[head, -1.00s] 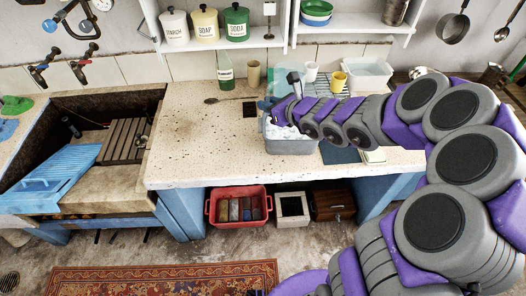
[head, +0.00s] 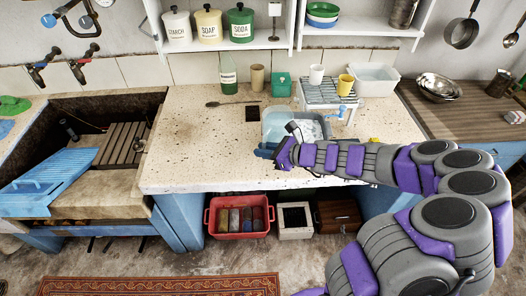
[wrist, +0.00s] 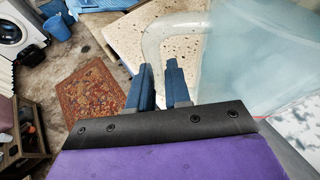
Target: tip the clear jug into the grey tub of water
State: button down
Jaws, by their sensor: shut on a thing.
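The clear jug (head: 278,124) is a pale blue see-through shape over the left part of the grey tub; it looks tilted, though its exact angle is hard to read. In the wrist view the jug (wrist: 235,50) fills the upper right, with its curved handle (wrist: 152,38) at the fingertips. My gripper (head: 276,152) is shut on the handle, at the tub's near left side. The grey tub shows at the wrist view's lower right (wrist: 288,158); whitish water (head: 312,129) shows inside it. My arm hides the tub's front in the head view.
A wire rack (head: 328,93) with a white cup (head: 317,74) and a yellow cup (head: 346,84) stands behind the tub. A green box (head: 281,84), beige tumbler (head: 257,78) and green bottle (head: 228,74) stand along the back. The counter's left part (head: 190,150) is clear.

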aim_at(264, 144)
jog(key=shift+r, duration=0.1)
jog(key=r+p, duration=0.1)
jog(key=p, duration=0.2)
jog(key=r+m+p, duration=0.1)
jog(key=p, duration=0.2)
jog(key=shift+s, duration=0.25)
dwell(0.5)
jog(key=shift+d+y, duration=0.2)
jog(key=shift+y, duration=0.1)
jog(key=shift+a+r+m+g+p, duration=0.1)
jog(key=shift+r+m+g+p, duration=0.25)
jog(key=shift+p, duration=0.7)
jog(key=shift+r+p, duration=0.1)
jog(key=shift+p, duration=0.25)
jog(key=shift+s+r+p, duration=0.1)
jog(key=shift+r+p, duration=0.05)
jog(key=shift+p, duration=0.5)
jog(key=shift+r+m+p, duration=0.15)
jog(key=shift+m+p, duration=0.1)
jog(key=shift+p, duration=0.45)
